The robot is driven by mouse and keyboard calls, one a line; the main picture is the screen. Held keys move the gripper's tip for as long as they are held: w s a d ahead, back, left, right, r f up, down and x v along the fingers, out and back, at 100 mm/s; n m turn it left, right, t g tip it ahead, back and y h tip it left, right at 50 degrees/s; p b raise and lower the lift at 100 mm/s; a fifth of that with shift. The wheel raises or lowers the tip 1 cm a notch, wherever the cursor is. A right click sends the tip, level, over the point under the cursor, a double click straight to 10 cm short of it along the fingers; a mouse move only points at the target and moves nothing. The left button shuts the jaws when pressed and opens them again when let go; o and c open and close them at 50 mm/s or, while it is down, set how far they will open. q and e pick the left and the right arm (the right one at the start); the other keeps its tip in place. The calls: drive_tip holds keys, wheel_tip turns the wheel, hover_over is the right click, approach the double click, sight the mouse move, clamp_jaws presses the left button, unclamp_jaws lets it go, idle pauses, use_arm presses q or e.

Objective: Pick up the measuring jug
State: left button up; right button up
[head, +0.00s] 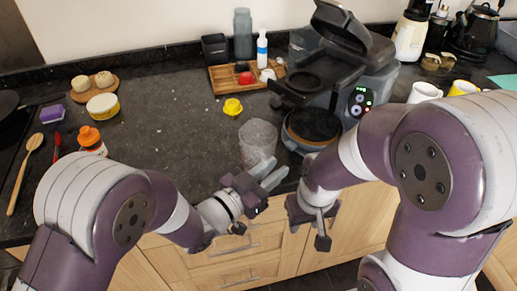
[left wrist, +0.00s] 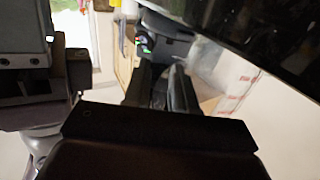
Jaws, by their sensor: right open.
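The measuring jug (head: 258,141), clear and greyish, stands upright near the counter's front edge in the head view. My right gripper (head: 323,226) is open and empty, hanging in front of the counter edge.
A dark appliance with an open lid (head: 330,60) and a round pan (head: 313,126) stand right of the jug. A yellow item (head: 233,106) lies behind it, before a wooden tray (head: 222,83). The counter's middle (head: 170,120) is clear.

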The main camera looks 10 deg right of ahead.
use_arm(q)
clamp_jaws()
drive_tip(key=shift+r, duration=0.1)
